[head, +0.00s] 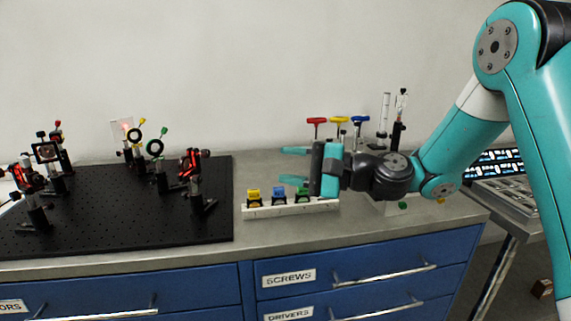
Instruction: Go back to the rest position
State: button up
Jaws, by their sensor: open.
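My gripper (295,167) is at the end of my teal arm, which reaches in from the right. Its two teal fingers point left and stand apart, with nothing between them. It is above the bench top (252,167), over the right part of a white rack (262,211). The rack holds a yellow piece (253,195), a blue piece (279,194) and a green piece (302,194). I cannot tell how close the lower finger is to the green piece.
A black optics board (110,233) with several post-mounted optics fills the bench's left side. Red (316,122), yellow (339,120) and blue (359,119) handled drivers stand behind my gripper. Blue drawers (200,300) are below. A side table with a grey tray (505,196) is right.

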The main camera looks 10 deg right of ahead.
jog(key=s+a+n+g+h+p, duration=0.2)
jog(key=s+a+n+g+h, duration=0.3)
jog(key=s+n, duration=0.65)
jog(key=s+d+n+g+h, duration=0.1)
jog(key=s+d+n+h, duration=0.1)
jog(key=s, duration=0.6)
jog(key=s+d+n+g+h+p, duration=0.1)
jog(key=s+d+h, duration=0.3)
jog(key=s, duration=0.4)
jog(key=shift+d+f+n+g+h, duration=0.35)
jog(key=shift+d+n+g, duration=0.15)
jog(key=shift+n+g, duration=0.2)
